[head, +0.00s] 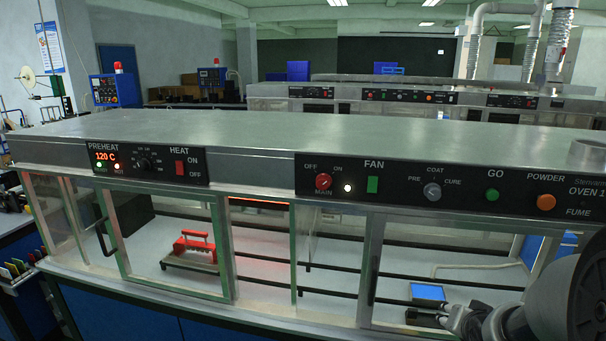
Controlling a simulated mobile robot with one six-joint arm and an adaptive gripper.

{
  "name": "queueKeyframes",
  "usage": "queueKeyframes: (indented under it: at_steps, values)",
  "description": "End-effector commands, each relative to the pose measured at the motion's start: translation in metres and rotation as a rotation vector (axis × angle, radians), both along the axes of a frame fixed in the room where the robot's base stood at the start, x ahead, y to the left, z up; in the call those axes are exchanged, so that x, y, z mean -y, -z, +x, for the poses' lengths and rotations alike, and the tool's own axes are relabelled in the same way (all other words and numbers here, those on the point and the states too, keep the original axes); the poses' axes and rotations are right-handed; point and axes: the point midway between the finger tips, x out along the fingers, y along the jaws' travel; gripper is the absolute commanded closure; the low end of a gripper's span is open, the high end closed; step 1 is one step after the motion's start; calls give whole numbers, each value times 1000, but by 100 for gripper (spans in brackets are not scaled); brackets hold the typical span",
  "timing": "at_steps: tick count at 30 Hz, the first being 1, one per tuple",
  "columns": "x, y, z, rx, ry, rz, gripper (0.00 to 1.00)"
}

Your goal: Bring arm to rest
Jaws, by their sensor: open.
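My arm (572,295) comes in at the lower right corner, in front of the right end of the oven. My gripper (453,319) is at its end, small and dark near the bottom edge. It is open, with nothing seen between its fingers. The oven (300,130) is long and grey, with glass panels along its front. A small blue-topped item (428,292) shows just above the gripper; I cannot tell how far apart they are.
Inside the oven, a red piece with a handle (195,245) sits on a dark base, behind a framed glass door (175,240). The preheat display (106,155) reads 120 C. Coloured tabs (15,270) stand at the left edge. Another oven (400,97) stands behind.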

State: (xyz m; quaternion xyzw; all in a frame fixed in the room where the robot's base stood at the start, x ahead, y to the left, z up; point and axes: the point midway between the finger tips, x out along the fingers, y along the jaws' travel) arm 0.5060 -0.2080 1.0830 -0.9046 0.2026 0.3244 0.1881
Motion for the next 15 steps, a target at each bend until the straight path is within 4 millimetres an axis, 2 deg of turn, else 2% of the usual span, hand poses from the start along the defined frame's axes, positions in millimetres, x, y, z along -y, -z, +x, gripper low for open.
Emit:
queueKeyframes:
  at_steps: [1, 6, 10, 15]
  values:
    - [-17, -21, -10, -25, -25, -28, 55]
    - [-71, -63, -61, -155, -117, -87, 55]
    - [-114, -85, -112, -247, -211, -107, 55]
    - [-165, -98, -186, -355, -366, -109, 55]
